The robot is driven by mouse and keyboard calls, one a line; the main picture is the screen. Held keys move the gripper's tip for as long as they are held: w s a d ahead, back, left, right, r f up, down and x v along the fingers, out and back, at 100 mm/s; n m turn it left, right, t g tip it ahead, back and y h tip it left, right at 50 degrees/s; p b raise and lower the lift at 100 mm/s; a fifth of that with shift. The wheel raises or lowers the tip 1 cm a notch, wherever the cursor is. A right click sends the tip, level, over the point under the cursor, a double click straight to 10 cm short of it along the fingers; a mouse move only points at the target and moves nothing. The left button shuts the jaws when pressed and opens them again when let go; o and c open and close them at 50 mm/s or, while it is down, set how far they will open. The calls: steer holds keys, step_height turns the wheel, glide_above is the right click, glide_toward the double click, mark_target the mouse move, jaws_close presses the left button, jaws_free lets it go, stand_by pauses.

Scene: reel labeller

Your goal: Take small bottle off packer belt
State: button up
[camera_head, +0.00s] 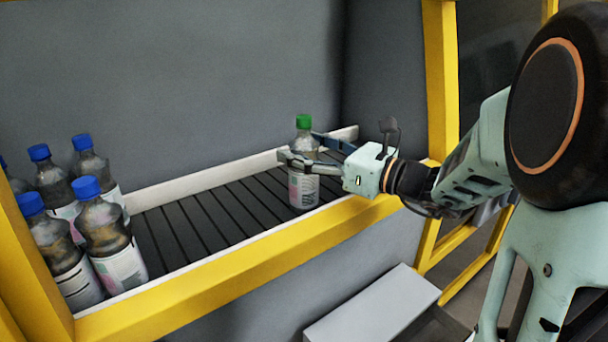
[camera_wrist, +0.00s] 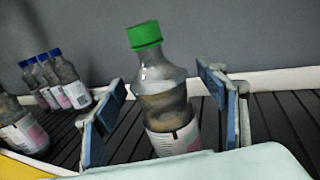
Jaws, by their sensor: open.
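The small bottle (camera_head: 304,187) has a green cap and a white label and stands upright on the dark slatted packer belt (camera_head: 200,222), towards its right end. It also shows in the wrist view (camera_wrist: 165,95), between the two fingers. My gripper (camera_head: 308,152) reaches in from the right with its fingers open, one on each side of the bottle. In the wrist view my gripper (camera_wrist: 165,105) shows a gap at the left finger; the right finger is closer to the bottle. I cannot tell whether it touches.
Several larger blue-capped bottles (camera_head: 108,240) stand grouped at the belt's left end. A white rail (camera_head: 200,184) runs along the back and a yellow frame beam (camera_head: 230,267) along the front. A grey box-like surface (camera_head: 370,315) lies below. The belt's middle is clear.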

jaws_close()
stand_by(0.3)
steer(key=shift+r, duration=0.25)
